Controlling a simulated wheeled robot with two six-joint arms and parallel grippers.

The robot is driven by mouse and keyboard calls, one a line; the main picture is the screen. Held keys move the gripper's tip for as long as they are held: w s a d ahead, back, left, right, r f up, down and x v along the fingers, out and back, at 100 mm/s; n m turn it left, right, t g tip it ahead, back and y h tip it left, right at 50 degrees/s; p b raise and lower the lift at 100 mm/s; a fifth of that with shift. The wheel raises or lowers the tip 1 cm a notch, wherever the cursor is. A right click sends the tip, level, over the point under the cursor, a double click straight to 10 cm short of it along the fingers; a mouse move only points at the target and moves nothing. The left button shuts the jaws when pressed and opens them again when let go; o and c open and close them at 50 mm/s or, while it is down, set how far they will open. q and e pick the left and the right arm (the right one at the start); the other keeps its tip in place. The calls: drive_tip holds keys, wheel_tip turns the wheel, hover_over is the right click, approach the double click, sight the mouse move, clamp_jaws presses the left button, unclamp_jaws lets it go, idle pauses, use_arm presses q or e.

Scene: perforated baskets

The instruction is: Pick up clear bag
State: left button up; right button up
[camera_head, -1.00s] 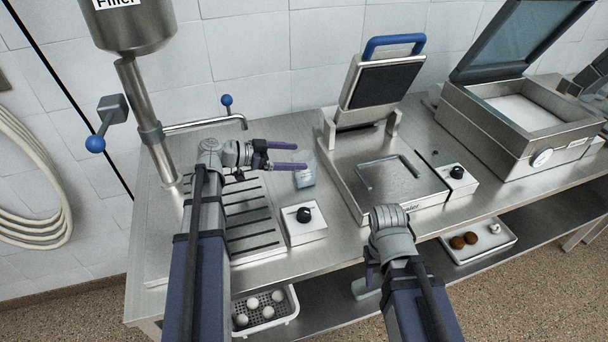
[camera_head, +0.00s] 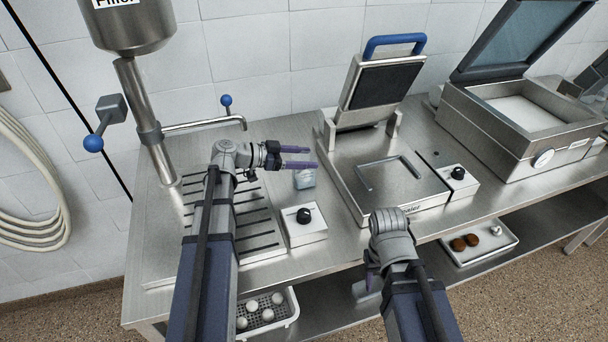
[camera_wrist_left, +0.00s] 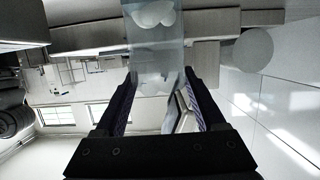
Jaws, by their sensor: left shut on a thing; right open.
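The clear bag (camera_head: 305,178) is a small, see-through, bluish bag standing on the steel counter, left of the hinged press. My left gripper (camera_head: 314,157) reaches in from the left and is shut on the bag's upper part. In the left wrist view the bag (camera_wrist_left: 156,62) runs up from between the two fingers (camera_wrist_left: 158,78), with a pale lump inside it near the top edge. Whether its base touches the counter is hard to tell. My right gripper (camera_head: 367,282) hangs low in front of the counter edge, open and apart from the bag.
A white box with a black knob (camera_head: 304,218) sits just below the bag. The open press (camera_head: 400,185) stands close on its right, a slotted drain plate (camera_head: 240,222) on its left. A filler spout (camera_head: 205,122) is behind. An open lidded machine (camera_head: 515,120) stands far right.

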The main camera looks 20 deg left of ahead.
use_arm(q)
clamp_jaws()
idle(0.3)
wheel_tip(320, 180, up, 10)
drive_tip(key=p, duration=1)
